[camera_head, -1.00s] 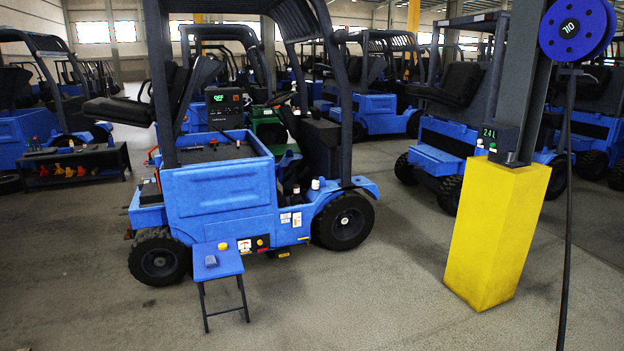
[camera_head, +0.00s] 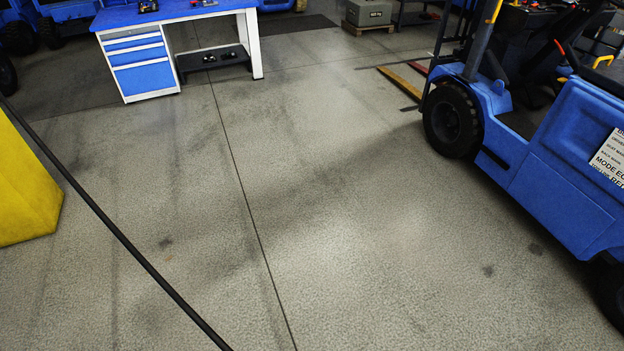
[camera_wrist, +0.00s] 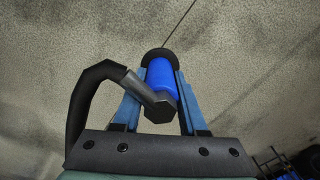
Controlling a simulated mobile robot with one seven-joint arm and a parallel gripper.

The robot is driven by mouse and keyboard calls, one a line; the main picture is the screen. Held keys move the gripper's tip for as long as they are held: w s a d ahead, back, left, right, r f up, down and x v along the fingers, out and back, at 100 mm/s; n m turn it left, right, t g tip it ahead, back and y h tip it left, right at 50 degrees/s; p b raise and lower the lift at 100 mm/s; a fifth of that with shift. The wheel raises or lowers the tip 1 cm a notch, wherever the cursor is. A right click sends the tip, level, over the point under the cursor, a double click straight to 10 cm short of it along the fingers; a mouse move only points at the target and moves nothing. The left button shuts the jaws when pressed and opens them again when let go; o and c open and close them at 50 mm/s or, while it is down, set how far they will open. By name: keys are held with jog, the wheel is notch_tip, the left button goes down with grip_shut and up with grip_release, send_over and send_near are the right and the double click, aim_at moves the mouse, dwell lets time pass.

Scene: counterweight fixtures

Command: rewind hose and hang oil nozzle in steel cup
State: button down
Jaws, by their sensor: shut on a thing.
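In the wrist view, the oil nozzle (camera_wrist: 161,82) has a blue cylindrical body with a dark round collar at its far end. A grey angled piece at its near end joins a thick black curved tube bending down to the left. My gripper (camera_wrist: 162,66) is shut on the blue body, with one blue finger on each side. In the head view, the black hose (camera_head: 120,237) runs taut and slanting from the left edge down to the bottom edge. The gripper, the hose reel and a steel cup are not seen in the head view.
The yellow post base (camera_head: 22,185) stands at the left edge. A workbench (camera_head: 180,14) with blue drawers is at the back left. A blue forklift (camera_head: 540,165) fills the right side, its forks (camera_head: 402,83) on the floor. The floor between is clear.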

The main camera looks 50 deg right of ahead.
jog(key=shift+s, duration=0.8)
jog(key=s+b, duration=0.1)
jog(key=s, duration=0.3)
